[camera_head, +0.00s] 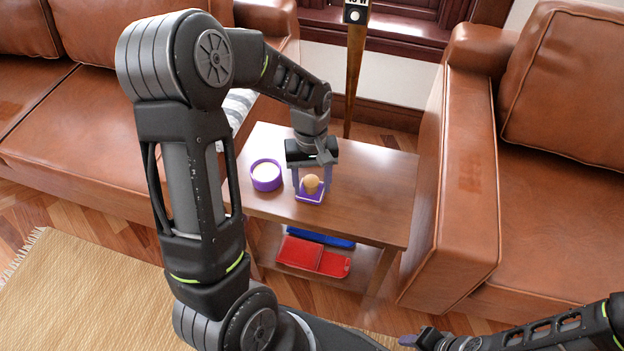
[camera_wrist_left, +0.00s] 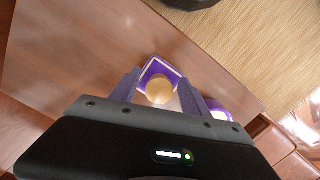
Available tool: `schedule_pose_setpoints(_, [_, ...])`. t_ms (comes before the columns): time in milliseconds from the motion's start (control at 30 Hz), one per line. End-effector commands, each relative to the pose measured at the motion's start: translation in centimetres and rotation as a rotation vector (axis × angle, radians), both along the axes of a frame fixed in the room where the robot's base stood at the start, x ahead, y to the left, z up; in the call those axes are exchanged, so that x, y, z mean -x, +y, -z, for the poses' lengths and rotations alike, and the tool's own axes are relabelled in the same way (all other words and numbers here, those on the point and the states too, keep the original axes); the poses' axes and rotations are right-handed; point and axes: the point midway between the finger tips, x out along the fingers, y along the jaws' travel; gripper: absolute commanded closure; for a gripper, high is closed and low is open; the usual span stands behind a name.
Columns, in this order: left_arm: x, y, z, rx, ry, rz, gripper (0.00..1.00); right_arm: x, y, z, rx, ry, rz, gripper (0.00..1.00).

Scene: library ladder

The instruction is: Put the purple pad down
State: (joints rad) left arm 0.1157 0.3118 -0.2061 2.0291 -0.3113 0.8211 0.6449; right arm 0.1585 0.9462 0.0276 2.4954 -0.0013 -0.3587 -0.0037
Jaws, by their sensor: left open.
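The square purple pad (camera_head: 309,199) with a pale middle rests on the wooden side table (camera_head: 365,205), with a tan ball (camera_head: 311,183) on it. In the left wrist view the pad (camera_wrist_left: 165,66) and ball (camera_wrist_left: 159,90) show between the fingers. My left gripper (camera_head: 311,192) points down over the pad, its open fingers on either side of it. I cannot tell whether the fingers touch the pad. My right gripper (camera_head: 418,340) is low at the bottom right, away from the table; its jaws are too small to judge.
A round purple dish (camera_head: 266,184) with a white inside stands left of the pad. Red (camera_head: 312,257) and blue (camera_head: 322,238) items lie on the lower shelf. Brown leather sofas flank the table, and a wooden pole (camera_head: 354,75) stands behind. The tabletop's right side is clear.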

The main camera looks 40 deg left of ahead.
Motion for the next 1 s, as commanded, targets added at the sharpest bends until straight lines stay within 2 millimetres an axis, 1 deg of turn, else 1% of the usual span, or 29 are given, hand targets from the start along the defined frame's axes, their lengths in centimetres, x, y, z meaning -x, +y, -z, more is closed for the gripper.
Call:
schedule_pose_setpoints(133, [0.0, 0.0, -0.3, -0.001, -0.001, 0.000, 0.46, 0.0, 0.0, -0.2, 0.000, 0.000, 0.000, 0.64])
schedule_pose_setpoints(267, [-0.2, 0.1, -1.3, -0.001, -0.004, 0.000, 0.46, 0.0, 0.0, -0.5, 0.000, 0.000, 0.000, 0.64])
schedule_pose_setpoints(367, [-0.3, 0.2, -2.8, -0.001, -0.003, -0.001, 0.46, 0.0, 0.0, -0.8, 0.000, 0.000, 0.000, 0.64])
schedule_pose_setpoints(467, [-0.5, 0.3, -4.7, 0.000, -0.005, 0.000, 0.46, 0.0, 0.0, -1.2, 0.000, 0.000, 0.000, 0.64])
schedule_pose_setpoints(600, [-0.7, 0.5, -7.8, 0.000, -0.005, 0.000, 0.46, 0.0, 0.0, -1.8, 0.000, 0.000, 0.000, 0.64])
schedule_pose_setpoints(733, [-0.8, 0.7, -10.2, 0.000, -0.004, 0.000, 0.46, 0.0, 0.0, -2.2, 0.000, 0.000, 0.000, 0.64])
schedule_pose_setpoints(833, [-0.9, 0.8, -11.5, 0.000, -0.003, 0.000, 0.46, 0.0, 0.0, -2.4, 0.000, 0.000, 0.000, 0.64])
schedule_pose_setpoints(1000, [-1.0, 0.8, -12.4, 0.000, 0.000, 0.001, 0.46, 0.0, 0.0, -2.5, 0.000, 0.000, 0.000, 0.64])
